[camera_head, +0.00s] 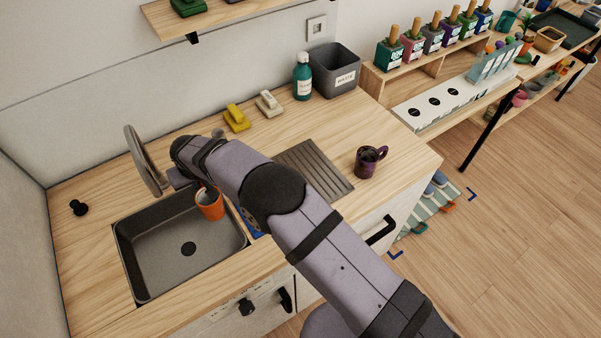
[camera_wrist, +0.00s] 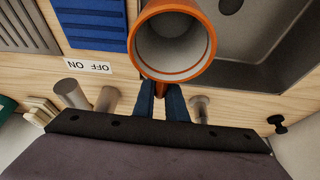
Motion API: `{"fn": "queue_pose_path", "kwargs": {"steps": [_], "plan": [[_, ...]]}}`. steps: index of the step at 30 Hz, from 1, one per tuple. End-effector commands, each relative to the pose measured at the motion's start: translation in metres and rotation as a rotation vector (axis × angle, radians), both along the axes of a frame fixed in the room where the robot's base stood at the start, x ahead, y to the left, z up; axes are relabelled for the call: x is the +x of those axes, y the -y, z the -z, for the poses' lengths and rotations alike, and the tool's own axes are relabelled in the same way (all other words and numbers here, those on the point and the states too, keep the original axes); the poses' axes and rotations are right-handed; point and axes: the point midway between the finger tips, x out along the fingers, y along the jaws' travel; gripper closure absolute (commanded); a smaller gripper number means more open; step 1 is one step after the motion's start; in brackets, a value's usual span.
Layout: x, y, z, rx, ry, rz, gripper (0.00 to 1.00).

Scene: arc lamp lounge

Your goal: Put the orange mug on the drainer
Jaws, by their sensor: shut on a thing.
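The orange mug (camera_head: 210,207) hangs over the right part of the sink in the head view, roughly upright with a slight tilt. In the wrist view, the mug (camera_wrist: 205,22) shows its grey inside. My gripper (camera_wrist: 164,92) is shut on the mug's handle; its dark blue fingers close around it. In the head view my arm hides most of the gripper. The drainer (camera_head: 315,168), a grey ribbed board, lies on the counter to the right of the sink, partly behind my arm. Its grey slats (camera_wrist: 25,32) also show at the left of the wrist view. Its visible surface is bare.
The sink (camera_head: 165,262) is empty. A blue ribbed piece (camera_wrist: 90,22) lies between sink and drainer. A purple mug (camera_head: 366,164) stands right of the drainer. Yellow (camera_head: 236,118) and cream (camera_head: 268,104) items, a teal bottle (camera_head: 302,78) and a grey bin (camera_head: 333,68) line the back.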

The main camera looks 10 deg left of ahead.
Motion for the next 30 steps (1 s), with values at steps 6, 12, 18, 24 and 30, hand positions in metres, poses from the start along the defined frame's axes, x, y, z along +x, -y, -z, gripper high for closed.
{"fn": "queue_pose_path", "kwargs": {"steps": [6,12,18,24,30], "plan": [[0.013,0.015,-0.050,0.005,0.001,-0.161,1.00],[0.023,0.036,-0.075,0.004,-0.001,-0.331,1.00],[0.032,0.065,-0.087,0.004,0.000,-0.504,1.00],[0.038,0.099,-0.089,0.002,-0.001,-0.681,1.00],[0.042,0.140,-0.088,0.002,-0.001,-0.884,1.00]]}}
